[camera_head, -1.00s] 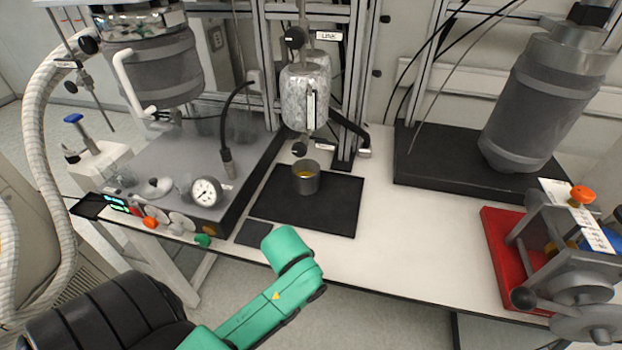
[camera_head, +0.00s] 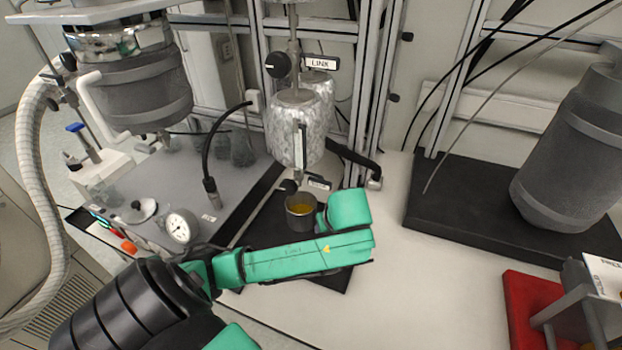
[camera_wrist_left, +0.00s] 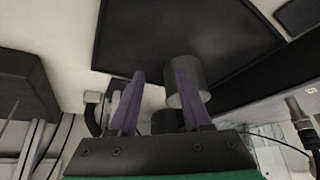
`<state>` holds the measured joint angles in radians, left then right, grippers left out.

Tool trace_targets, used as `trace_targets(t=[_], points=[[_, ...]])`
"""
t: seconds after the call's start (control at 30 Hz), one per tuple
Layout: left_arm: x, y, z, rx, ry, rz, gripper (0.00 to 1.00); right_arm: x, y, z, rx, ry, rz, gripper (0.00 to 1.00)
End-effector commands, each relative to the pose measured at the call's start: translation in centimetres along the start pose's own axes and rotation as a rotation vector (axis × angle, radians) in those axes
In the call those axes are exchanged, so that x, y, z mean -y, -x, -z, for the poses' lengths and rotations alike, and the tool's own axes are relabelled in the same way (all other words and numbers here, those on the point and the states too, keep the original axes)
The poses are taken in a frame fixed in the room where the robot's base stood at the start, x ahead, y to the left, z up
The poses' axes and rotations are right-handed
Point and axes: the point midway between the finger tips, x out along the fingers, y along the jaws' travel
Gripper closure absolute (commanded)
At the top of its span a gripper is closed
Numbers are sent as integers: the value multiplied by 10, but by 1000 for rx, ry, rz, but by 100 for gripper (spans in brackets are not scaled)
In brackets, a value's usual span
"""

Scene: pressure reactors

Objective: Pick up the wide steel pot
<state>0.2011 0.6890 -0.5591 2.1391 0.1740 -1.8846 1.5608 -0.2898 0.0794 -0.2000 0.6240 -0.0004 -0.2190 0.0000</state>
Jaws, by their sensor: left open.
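The wide steel pot (camera_head: 301,220) stands upright on a black mat (camera_head: 262,224) under the hanging mottled cylinder, with yellow-orange contents. My green left arm crosses in front of the mat, its end just right of the pot; its gripper fingers are hidden in the head view. In the left wrist view, my left gripper (camera_wrist_left: 158,92) is open with two purple fingers. The pot (camera_wrist_left: 186,68) shows there behind the right finger, off centre from the gap. I cannot tell whether they touch. My right gripper is not in view.
The mottled cylinder (camera_head: 298,130) and its lower valve hang close above the pot. A grey plate with a gauge (camera_head: 182,226) lies left. A dark base (camera_head: 470,220) with a large grey vessel (camera_head: 570,160) stands right, near a red-based device (camera_head: 530,300). White bench between is clear.

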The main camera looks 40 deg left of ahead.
Motion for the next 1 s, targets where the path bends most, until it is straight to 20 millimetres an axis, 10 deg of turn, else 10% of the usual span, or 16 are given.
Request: trace_targets(t=[0.33, 1.0], points=[[0, -40, 77, 0, 1, 0, 51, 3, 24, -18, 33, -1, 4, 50], [0, -102, 90, 1, -3, -3, 51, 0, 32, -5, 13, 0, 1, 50]])
